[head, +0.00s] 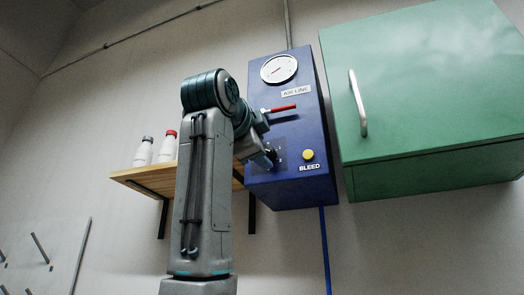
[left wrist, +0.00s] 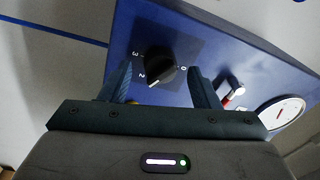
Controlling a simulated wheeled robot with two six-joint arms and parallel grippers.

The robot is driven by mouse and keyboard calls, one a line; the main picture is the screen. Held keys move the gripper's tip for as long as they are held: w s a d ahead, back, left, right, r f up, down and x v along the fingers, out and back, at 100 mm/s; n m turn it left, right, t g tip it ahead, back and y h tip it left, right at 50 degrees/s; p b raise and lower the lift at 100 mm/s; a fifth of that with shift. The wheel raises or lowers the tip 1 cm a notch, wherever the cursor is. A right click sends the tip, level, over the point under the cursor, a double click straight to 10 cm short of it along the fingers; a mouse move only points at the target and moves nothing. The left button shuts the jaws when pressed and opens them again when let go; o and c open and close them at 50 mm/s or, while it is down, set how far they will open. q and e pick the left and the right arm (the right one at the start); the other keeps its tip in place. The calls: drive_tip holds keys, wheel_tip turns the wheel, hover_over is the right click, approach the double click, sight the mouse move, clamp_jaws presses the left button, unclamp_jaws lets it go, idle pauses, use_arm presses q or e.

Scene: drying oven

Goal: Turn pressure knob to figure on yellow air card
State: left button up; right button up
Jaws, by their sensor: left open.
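The black pressure knob (left wrist: 160,65) sits on a dark dial plate on the blue air line box (head: 290,180). The figures 3, 2 and 0 show around it in the left wrist view. A white mark at the knob's edge lies near the 2; I cannot tell exactly which figure it points at. My left gripper (left wrist: 160,80) is open, its fingers on either side of the knob; I cannot tell whether they touch it. In the head view my left gripper (head: 268,158) partly hides the dial. I see no yellow air card. My right gripper is not in view.
The box carries a round gauge (head: 278,69), a red lever (head: 283,108) and a yellow BLEED button (head: 308,155). A green cabinet (head: 430,90) with a handle is at the right. A wooden shelf (head: 130,176) with two white bottles (head: 144,151) is at the left.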

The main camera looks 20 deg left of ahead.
use_arm(q)
drive_tip(key=s+b, duration=0.1)
drive_tip(key=s, duration=0.8)
drive_tip(key=shift+s+a+f+b, duration=0.25)
drive_tip(key=shift+a+f+b, duration=0.05)
drive_tip(key=shift+a+f, duration=0.05)
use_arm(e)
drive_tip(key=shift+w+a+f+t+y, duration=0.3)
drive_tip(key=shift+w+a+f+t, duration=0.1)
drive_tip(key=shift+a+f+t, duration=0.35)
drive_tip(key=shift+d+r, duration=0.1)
